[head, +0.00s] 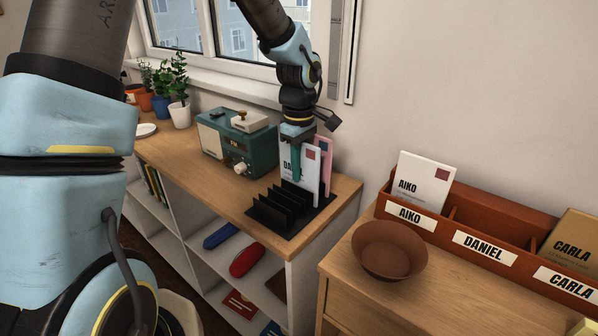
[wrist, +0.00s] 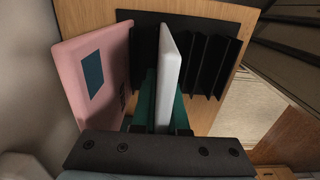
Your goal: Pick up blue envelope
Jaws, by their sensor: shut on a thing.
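My gripper (head: 297,158) is shut on a pale, whitish-blue envelope (head: 311,180) at the black slotted rack (head: 268,222). The envelope stands upright, with lettering starting "DA" partly hidden by a teal finger. In the wrist view the same envelope (wrist: 169,75) shows edge-on between the fingers (wrist: 165,105). Its lower end is at the rack (wrist: 235,28); I cannot tell whether it is clear of the slot. A pink envelope (head: 327,158) stands just behind it, and leans at the left in the wrist view (wrist: 75,85). No strongly blue envelope shows.
A teal radio (head: 226,140) stands left of the rack on the wooden shelf unit. A brown sorter (head: 450,222) labelled AIKO, DANIEL and CARLA sits on the right-hand cabinet, with white AIKO and tan CARLA envelopes in it. A brown bowl (head: 389,250) stands before it. The DANIEL compartment looks empty.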

